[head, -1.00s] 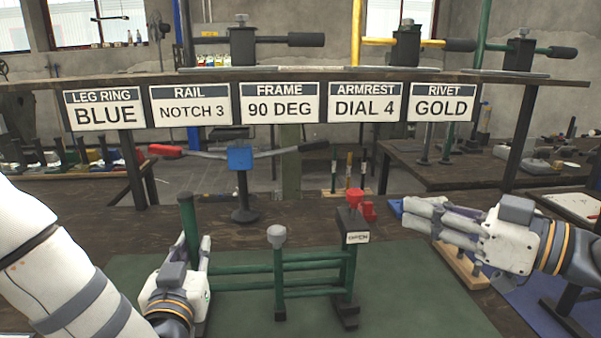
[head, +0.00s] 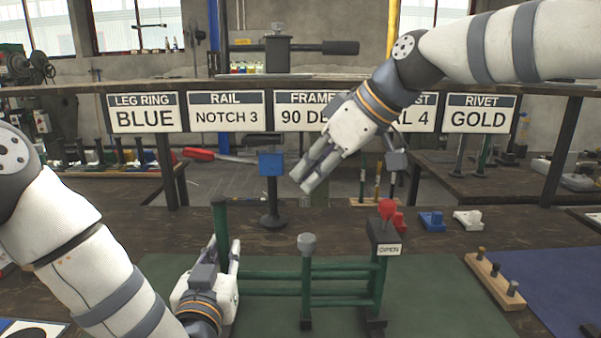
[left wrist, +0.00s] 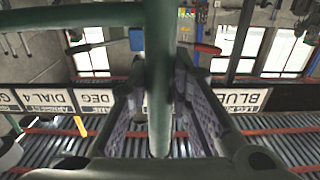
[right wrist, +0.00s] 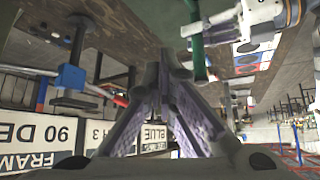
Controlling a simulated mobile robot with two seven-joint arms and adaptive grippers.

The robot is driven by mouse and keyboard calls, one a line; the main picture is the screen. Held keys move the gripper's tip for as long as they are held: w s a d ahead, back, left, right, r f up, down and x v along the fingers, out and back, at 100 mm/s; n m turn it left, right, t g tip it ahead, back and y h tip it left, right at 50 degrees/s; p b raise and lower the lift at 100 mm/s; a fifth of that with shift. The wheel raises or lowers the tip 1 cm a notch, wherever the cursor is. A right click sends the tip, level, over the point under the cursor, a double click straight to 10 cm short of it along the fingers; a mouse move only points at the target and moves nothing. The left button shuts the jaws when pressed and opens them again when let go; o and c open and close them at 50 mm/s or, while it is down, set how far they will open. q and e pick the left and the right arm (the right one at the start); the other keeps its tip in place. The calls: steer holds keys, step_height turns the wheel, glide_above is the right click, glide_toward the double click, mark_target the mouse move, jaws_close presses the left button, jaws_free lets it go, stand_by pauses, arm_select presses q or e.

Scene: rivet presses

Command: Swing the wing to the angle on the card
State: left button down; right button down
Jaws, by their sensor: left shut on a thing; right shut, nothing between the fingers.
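The green tube frame, with the wing's rails (head: 275,275), stands on a green mat (head: 430,300). My left gripper (head: 226,258) is shut on its upright green end post (head: 221,222) at the left; the green tube also shows between the fingers in the left wrist view (left wrist: 160,80). A grey-capped post (head: 307,243) stands mid-frame. At the right end is a dark block with a red knob (head: 387,209) and a small sign (head: 388,249) that seems to read OPEN. My right gripper (head: 308,180) is shut and empty, raised before the FRAME card (head: 300,112), partly hiding "90 DEG".
Other cards hang along the shelf, such as RAIL NOTCH 3 (head: 227,112). A blue clamp head on a black stand (head: 271,165) is behind the frame, near my right fingers. A wooden peg strip (head: 497,285) lies at the right.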

mark_target(306, 246)
step_height(306, 246, down, 9)
stand_by(0.3)
steer(key=shift+d, duration=0.1)
stand_by(1.1)
steer(key=shift+s+a, duration=0.2)
steer(key=shift+s, duration=1.35)
steer(key=shift+s, duration=1.4)
steer(key=shift+s+d, duration=0.25)
steer(key=shift+s, duration=0.6)
steer(key=shift+s+d, duration=0.2)
steer(key=shift+s, duration=0.65)
